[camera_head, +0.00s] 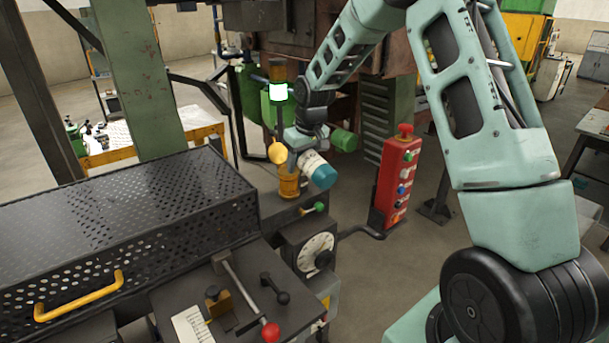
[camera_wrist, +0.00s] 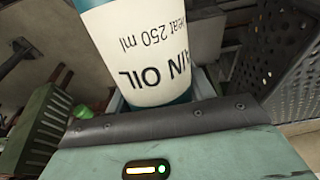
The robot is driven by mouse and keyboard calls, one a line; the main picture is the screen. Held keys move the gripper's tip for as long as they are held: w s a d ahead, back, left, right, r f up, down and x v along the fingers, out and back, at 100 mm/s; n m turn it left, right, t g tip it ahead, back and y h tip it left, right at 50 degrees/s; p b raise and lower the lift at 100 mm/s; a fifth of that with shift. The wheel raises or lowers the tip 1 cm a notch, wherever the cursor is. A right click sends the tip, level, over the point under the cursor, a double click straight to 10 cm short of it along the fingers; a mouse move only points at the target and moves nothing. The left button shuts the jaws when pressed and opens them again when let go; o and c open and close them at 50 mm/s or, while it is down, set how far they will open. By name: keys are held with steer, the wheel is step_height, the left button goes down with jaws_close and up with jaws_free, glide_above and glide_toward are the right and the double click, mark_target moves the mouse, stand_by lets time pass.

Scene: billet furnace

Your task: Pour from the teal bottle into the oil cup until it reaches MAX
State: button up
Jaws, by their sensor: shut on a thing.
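The teal bottle (camera_head: 315,168) with a white label is held by my gripper (camera_head: 304,145), tilted, its teal end toward the lower right. It also fills the top of the wrist view (camera_wrist: 155,55), where the label shows "OIL" and "250 ml" upside down. My gripper is shut on it, and a dark pad (camera_wrist: 165,122) lies in front of it. The amber oil cup (camera_head: 289,185) stands upright on the machine, just below and left of the bottle. The bottle's mouth, the MAX mark and the oil level cannot be made out.
A red button box (camera_head: 396,180) stands right of the cup. A green-knobbed lever (camera_head: 314,209) and a dial (camera_head: 316,252) are below. A perforated black guard (camera_head: 120,220) fills the left. A lamp post (camera_head: 278,92) stands behind the cup.

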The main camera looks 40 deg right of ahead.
steer(key=r+t+b, duration=0.1)
steer(key=t+b, duration=0.1)
steer(key=w+r+t+b, duration=0.1)
steer(key=r+t+b, duration=0.1)
steer(key=shift+w+b, duration=0.15)
steer(key=shift+b, duration=0.15)
steer(key=shift+w+r+t, duration=0.3)
steer(key=shift+r+t, duration=0.3)
steer(key=shift+r, duration=0.25)
